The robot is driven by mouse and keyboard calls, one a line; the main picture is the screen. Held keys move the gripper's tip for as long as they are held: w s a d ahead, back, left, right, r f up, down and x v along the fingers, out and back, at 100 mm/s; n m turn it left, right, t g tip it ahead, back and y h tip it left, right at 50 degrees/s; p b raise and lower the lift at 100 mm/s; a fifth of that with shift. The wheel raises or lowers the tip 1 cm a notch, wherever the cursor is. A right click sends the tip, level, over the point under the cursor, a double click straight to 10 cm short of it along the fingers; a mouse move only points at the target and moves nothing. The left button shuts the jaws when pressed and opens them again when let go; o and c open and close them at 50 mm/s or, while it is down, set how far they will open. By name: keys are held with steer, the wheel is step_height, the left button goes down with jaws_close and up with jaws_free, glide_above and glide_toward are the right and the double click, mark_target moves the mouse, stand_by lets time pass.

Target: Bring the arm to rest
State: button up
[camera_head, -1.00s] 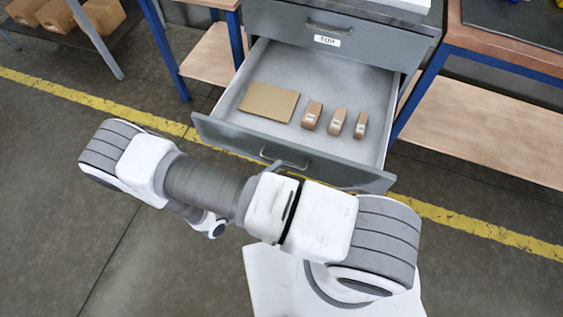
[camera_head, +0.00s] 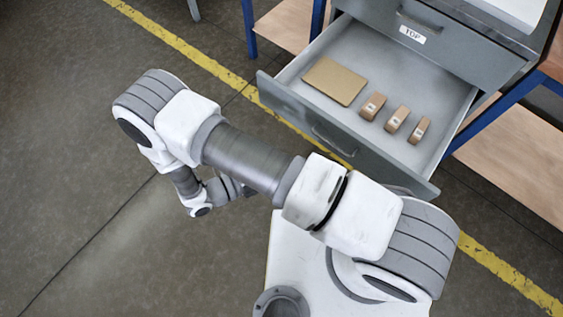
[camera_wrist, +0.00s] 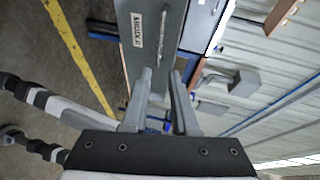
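My arm (camera_head: 245,160) is bent across the head view, with its elbow at the left and its forearm folded back under the upper arm. In the wrist view my gripper (camera_wrist: 161,73) shows two grey fingers apart, with nothing between them. In the head view the gripper is mostly hidden behind the arm. The fingers point toward a grey cabinet front with a sideways label (camera_wrist: 137,30), and I see no contact.
The open drawer (camera_head: 296,104) holds a flat brown piece (camera_head: 334,81) and three small brown boxes, one of them here (camera_head: 397,119). A drawer labelled TOP (camera_head: 412,33) above it is shut. Workbenches with blue legs flank the cabinet. The floor at left is clear.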

stand_by(0.3)
steer(key=w+d+r+m+g+y+p, duration=0.2)
steer(key=r+m+g, duration=0.1)
steer(key=r+m, duration=0.5)
steer(key=w+d+r+m+g+y+p, duration=0.1)
steer(key=w+d+r+m+g, duration=0.15)
steer(key=r+m, duration=0.55)
steer(key=w+d+r+m+g+y+p, duration=0.2)
steer(key=r+m+g, duration=0.25)
steer(key=r, duration=0.75)
steer(key=s+d+r+m+t+y+p, duration=0.2)
steer(key=d+r+m, duration=0.1)
steer(key=r+m, duration=0.4)
steer(key=s+d+r+m+t+y+p, duration=0.1)
steer(key=s+d+r+m+t+y, duration=0.1)
steer(key=r+m, duration=0.6)
steer(key=s+d+r+m+t+y+p, duration=0.2)
steer(key=s+d+r+m+y, duration=0.1)
steer(key=d+r+m, duration=0.3)
step_height(320, 180, up, 3)
steer(key=shift+f+m+t+y+p, duration=0.15)
steer(key=shift+m+t+y+p, duration=0.25)
steer(key=shift+m+y, duration=0.45)
steer(key=shift+d, duration=0.15)
